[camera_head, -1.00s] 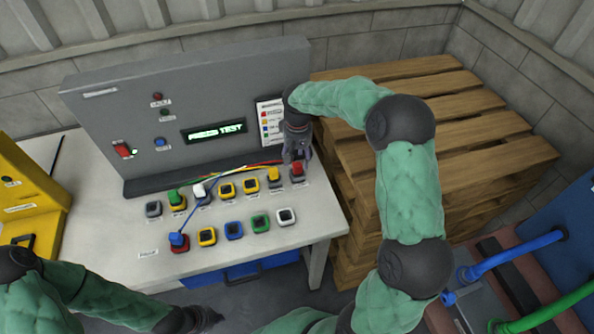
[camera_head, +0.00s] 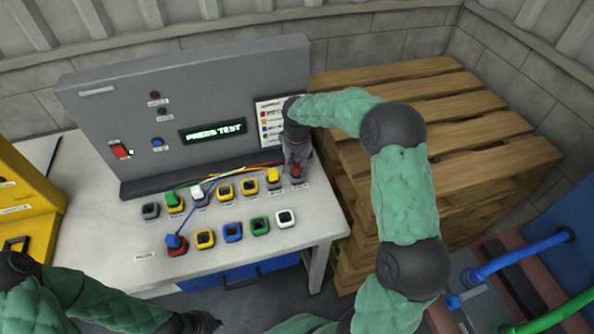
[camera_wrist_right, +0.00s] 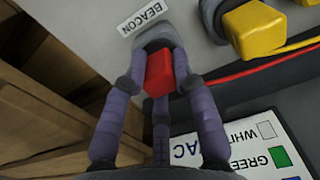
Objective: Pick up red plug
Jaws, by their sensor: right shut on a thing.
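The red plug (camera_wrist_right: 160,73) sits in a grey socket (camera_wrist_right: 155,35) beside the label BEACON in the right wrist view. In the head view the red plug (camera_head: 297,170) is at the right end of the back row, partly hidden by my gripper. My right gripper (camera_wrist_right: 163,82) is shut on the red plug, with a finger on each side of it. It also shows in the head view (camera_head: 297,165), pointing down at the socket. My left gripper (camera_head: 208,323) is low at the bottom edge, away from the table; its fingers are too dark and small to read.
A yellow plug (camera_head: 273,176) stands just left of the red one, with red and yellow cables behind. The grey panel (camera_head: 85,120) with a display stands behind the sockets. A blue plug (camera_head: 174,241) is in the front row. Wooden pallets (camera_head: 480,150) stand right of the table.

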